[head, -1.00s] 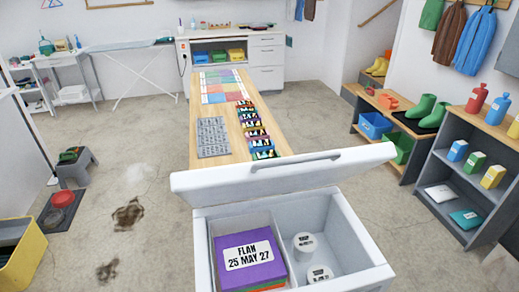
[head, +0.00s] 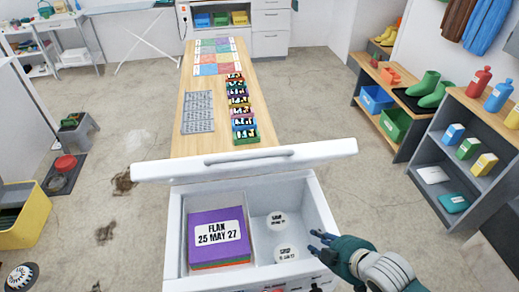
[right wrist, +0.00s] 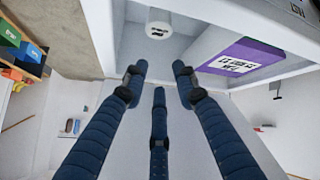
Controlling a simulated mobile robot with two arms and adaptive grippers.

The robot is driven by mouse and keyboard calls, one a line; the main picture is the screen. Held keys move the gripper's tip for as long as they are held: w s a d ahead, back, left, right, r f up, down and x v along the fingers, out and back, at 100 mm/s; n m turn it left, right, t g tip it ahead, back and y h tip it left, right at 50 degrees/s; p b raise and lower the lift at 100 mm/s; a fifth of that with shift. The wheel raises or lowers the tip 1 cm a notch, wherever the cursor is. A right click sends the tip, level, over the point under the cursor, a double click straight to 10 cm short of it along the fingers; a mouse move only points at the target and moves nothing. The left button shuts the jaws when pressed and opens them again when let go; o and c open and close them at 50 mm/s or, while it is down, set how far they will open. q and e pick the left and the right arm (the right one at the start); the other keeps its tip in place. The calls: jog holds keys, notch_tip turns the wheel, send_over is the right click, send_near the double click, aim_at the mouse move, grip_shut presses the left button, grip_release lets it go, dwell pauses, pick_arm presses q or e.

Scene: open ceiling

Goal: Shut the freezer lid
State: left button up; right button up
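The white chest freezer (head: 173,240) stands open in the head view. Its lid (head: 175,172) is raised at the far side, with a grey handle (head: 248,155) along its upper edge. Inside are a purple box labelled FLAN 25 MAY 27 (head: 217,233) on the left and two white tubs (head: 277,220) on the right. My right gripper (head: 318,243) is at the freezer's right front rim, fingers spread and empty. In the right wrist view its three dark blue fingers (right wrist: 159,78) are apart, with a tub (right wrist: 159,22) and the purple box (right wrist: 240,60) beyond. My left gripper is not in view.
A wooden table (head: 213,136) with cards and a grey mat stands directly behind the lid. A grey shelf (head: 440,145) with bottles and cartons is at right. A yellow bin (head: 28,228) is at left.

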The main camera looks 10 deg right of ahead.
jog(key=w+r+n+t+y, duration=0.1)
jog(key=w+r+n, duration=0.2)
jog(key=r, duration=0.3)
jog(key=n+t+y+p, duration=0.1)
jog(key=n+y+p, duration=0.1)
jog(key=n+y, duration=0.8)
send_near(263, 154)
jog(key=a+r+n+h, duration=0.1)
jog(key=n+h, duration=0.1)
jog(key=p+x, duration=0.1)
jog(key=x, duration=0.3)
jog(key=p+x, duration=0.1)
jog(key=x, duration=0.4)
jog(key=shift+s+a+r, duration=0.1)
jog(key=shift+r, duration=0.15)
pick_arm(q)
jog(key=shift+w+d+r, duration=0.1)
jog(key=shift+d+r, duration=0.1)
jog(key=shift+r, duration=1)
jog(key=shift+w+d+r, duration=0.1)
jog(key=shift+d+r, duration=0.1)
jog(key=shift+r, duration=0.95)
pick_arm(e)
jog(key=shift+w+a+f, duration=0.3)
jog(key=shift+w+a, duration=0.1)
jog(key=shift+a, duration=0.1)
grip_shut()
